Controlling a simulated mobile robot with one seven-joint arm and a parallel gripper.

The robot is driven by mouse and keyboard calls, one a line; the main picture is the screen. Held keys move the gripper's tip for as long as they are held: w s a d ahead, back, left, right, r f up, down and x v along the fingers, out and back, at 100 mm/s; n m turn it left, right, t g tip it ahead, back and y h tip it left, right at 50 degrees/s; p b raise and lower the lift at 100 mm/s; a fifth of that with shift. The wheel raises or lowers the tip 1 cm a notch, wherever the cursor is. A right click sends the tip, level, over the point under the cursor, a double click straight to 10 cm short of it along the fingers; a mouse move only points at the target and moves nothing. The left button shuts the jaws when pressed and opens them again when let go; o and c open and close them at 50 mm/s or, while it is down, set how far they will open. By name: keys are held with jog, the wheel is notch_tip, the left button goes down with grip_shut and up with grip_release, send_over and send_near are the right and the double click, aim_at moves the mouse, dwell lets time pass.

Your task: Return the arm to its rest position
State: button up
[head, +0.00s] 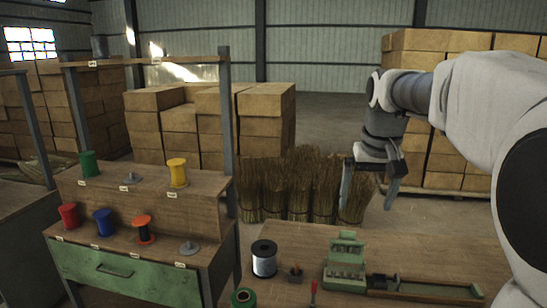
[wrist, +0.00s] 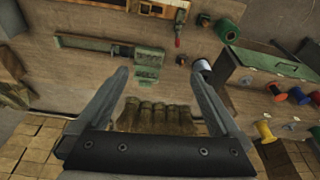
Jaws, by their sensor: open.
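My gripper (head: 368,186) hangs at the right in the head view, above and beyond the far edge of the wooden workbench. Its two fingers are spread apart and point down, with nothing between them. In the wrist view my gripper (wrist: 160,85) is also open and empty. My pale arm comes in from the right side of the head view, bent at the elbow. The workbench (head: 400,248) lies below and nearer than the gripper, and no contact with it shows.
A green winding machine (head: 345,262), a white spool (head: 264,259) and a green spool (head: 243,298) stand on the bench. A rack (head: 140,200) with several coloured spools is at left. Broom bundles (head: 297,190) and stacked boxes (head: 210,118) stand behind.

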jog(key=s+a+f+t, duration=0.1)
jog(key=s+f, duration=0.3)
jog(key=s, duration=0.8)
jog(key=s+a+f+n+t, duration=0.1)
jog(key=s+a+f, duration=0.2)
jog(key=s, duration=0.8)
jog(key=shift+s+a+f+t, duration=0.35)
jog(key=shift+t, duration=0.05)
